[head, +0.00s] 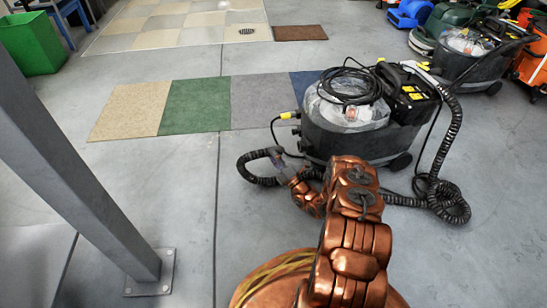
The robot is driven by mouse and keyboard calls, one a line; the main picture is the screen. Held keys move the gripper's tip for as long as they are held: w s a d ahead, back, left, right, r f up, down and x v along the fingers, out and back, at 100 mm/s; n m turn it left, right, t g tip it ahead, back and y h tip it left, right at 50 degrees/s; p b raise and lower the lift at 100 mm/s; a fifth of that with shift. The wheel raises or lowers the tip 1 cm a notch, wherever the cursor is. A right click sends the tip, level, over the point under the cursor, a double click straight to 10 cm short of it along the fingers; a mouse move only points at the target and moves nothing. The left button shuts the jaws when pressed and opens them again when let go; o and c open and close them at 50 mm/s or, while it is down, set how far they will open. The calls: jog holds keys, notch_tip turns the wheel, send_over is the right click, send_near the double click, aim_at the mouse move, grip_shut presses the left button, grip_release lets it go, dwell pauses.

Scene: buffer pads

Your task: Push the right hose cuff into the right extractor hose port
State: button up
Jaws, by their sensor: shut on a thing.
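A black carpet extractor (345,135) with a clear domed tank stands right of the middle. Its black ribbed hose (446,135) hangs down its right side, coils on the floor and runs behind my arm to a loop (250,172) at the left. My gripper (281,160) is shut on the hose cuff, low beside the machine's left front. The cuff is small and mostly covered by the fingers. I cannot make out the hose port or tell whether the cuff touches it.
A second extractor (470,58) stands at the back right. A yellow plug (288,115) on a cable sticks out left of the near machine. A grey post (85,170) rises at the left. Carpet tiles (195,105) lie behind; the floor between is clear.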

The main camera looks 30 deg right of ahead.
jog(key=shift+d, duration=0.1)
jog(key=shift+s+d+b, duration=0.25)
jog(key=shift+d+b, duration=0.05)
jog(key=shift+d, duration=0.6)
jog(key=shift+s+d+b, duration=0.25)
jog(key=shift+d, duration=0.65)
jog(key=shift+s+d+b, duration=0.25)
jog(key=shift+d+b, duration=0.05)
jog(key=shift+d, duration=0.6)
jog(key=shift+s+a, duration=0.1)
jog(key=shift+b, duration=0.5)
dwell(0.4)
jog(key=shift+s+d, duration=0.2)
jog(key=shift+d, duration=0.65)
dwell(0.6)
jog(key=o, duration=1.2)
jog(key=shift+s+f, duration=0.1)
